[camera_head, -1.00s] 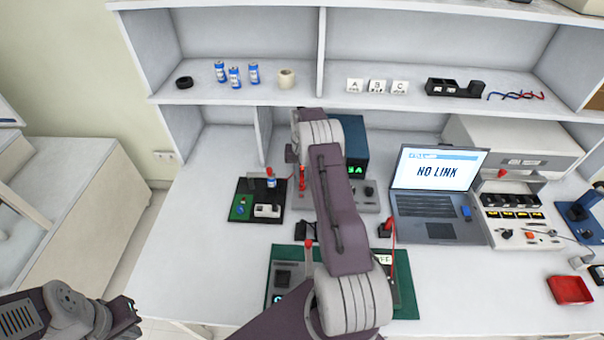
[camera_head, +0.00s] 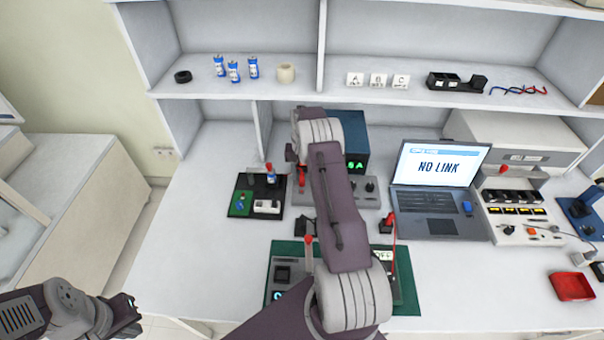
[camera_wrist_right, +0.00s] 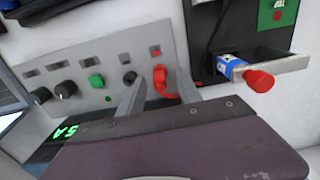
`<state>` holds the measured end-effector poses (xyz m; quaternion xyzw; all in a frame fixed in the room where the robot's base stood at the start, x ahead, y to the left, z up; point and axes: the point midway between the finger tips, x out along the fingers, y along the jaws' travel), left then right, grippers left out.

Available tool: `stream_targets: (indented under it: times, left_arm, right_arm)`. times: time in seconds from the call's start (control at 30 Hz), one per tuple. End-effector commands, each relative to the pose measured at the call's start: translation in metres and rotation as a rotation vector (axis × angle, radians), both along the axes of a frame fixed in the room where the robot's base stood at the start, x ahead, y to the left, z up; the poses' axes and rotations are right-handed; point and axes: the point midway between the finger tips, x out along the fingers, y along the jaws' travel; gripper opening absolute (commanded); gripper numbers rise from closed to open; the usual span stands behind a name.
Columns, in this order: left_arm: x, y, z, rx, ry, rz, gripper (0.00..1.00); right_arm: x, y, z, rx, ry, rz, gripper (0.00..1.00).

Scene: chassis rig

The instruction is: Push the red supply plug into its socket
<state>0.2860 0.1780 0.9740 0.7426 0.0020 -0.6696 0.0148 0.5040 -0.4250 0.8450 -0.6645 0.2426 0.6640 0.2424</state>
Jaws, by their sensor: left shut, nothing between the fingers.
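My right gripper (camera_wrist_right: 160,90) is open, with one finger on each side of the plug; contact is unclear. My forearm hides this gripper in the head view. My left gripper (camera_head: 133,314) is shut and empty at the lower left, away from the bench.
A black board (camera_head: 242,198) with a red-capped blue cylinder (camera_wrist_right: 236,70) stands beside the panel, close to the right gripper. A green mat (camera_head: 405,295) with a device lies in front. A laptop (camera_head: 428,228) stands to the right. The bench's left front is clear.

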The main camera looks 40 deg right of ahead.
Motion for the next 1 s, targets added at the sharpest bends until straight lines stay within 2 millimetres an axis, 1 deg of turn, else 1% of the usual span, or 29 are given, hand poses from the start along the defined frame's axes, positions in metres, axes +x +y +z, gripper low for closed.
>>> stream_targets:
  times: [0.07,0.13,0.33,0.4,0.5,0.63,1.0]
  left_arm:
    - [0.000,0.000,-0.001,0.000,0.000,0.000,0.00]
    - [0.000,0.000,-0.003,0.000,0.000,0.000,0.00]
    - [0.000,0.000,-0.007,0.000,0.000,0.000,0.00]
    - [0.000,0.000,-0.007,0.000,0.000,0.000,0.00]
    - [0.000,0.000,-0.008,0.000,0.000,0.000,0.00]
    - [0.000,0.000,-0.008,0.000,0.000,0.000,0.00]
    - [0.000,0.000,-0.007,0.000,0.000,0.000,0.00]
  right_arm:
    - [0.001,0.000,0.005,-0.001,-0.002,0.000,0.41]
    - [0.001,0.000,0.016,-0.001,-0.003,0.000,0.41]
    - [0.001,-0.001,0.062,-0.002,-0.004,0.000,0.41]
    - [0.001,0.000,0.074,-0.002,-0.004,0.000,0.41]
    - [0.001,0.000,0.086,-0.001,-0.002,0.000,0.41]
    - [0.000,0.000,0.090,0.001,0.001,0.000,0.41]
    - [0.000,0.000,0.090,0.000,0.000,0.000,0.41]
